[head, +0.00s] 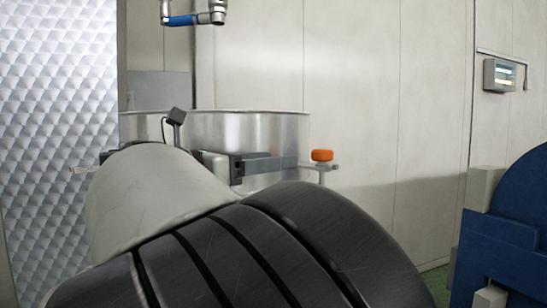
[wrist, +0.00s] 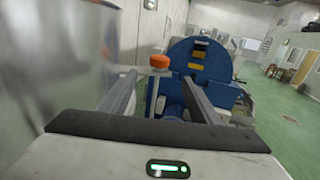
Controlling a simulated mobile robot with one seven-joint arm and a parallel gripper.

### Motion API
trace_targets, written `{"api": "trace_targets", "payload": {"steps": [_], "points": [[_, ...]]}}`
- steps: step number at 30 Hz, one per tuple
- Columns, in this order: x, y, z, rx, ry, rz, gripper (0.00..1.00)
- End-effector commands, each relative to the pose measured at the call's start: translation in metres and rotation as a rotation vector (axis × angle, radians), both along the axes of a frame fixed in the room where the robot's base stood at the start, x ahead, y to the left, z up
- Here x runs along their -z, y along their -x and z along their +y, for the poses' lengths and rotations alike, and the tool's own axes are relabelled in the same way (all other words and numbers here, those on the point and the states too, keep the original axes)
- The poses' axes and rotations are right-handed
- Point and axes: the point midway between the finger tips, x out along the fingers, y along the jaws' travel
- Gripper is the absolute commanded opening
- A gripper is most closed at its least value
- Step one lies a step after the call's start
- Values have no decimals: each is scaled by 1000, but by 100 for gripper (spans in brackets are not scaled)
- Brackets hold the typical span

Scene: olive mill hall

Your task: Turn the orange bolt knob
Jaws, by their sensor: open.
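The orange bolt knob (head: 322,155) sits upright on a thin metal post with a small bracket, at the right side of the steel tank in the head view. It also shows in the wrist view (wrist: 159,61), just beyond my fingertips and between them in the picture. My gripper (head: 290,162) is open and empty. In the head view its fingers point right and end a little left of the knob, apart from it. In the wrist view both fingers of my gripper (wrist: 158,79) reach forward. My own arm hides the lower part of the tank area.
A steel tank (head: 248,128) stands behind my gripper. A blue machine (head: 497,250) is at the right, and blue machinery (wrist: 211,62) lies beyond the knob in the wrist view. A wall display (head: 499,76) hangs at the upper right. Green floor (wrist: 270,115) is open at right.

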Motion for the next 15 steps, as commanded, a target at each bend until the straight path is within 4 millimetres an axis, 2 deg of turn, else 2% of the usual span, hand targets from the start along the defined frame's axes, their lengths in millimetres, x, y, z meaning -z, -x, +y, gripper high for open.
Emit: {"api": "trace_targets", "payload": {"steps": [15], "points": [[0, -62, -94, 2, -3, 1, 57]]}}
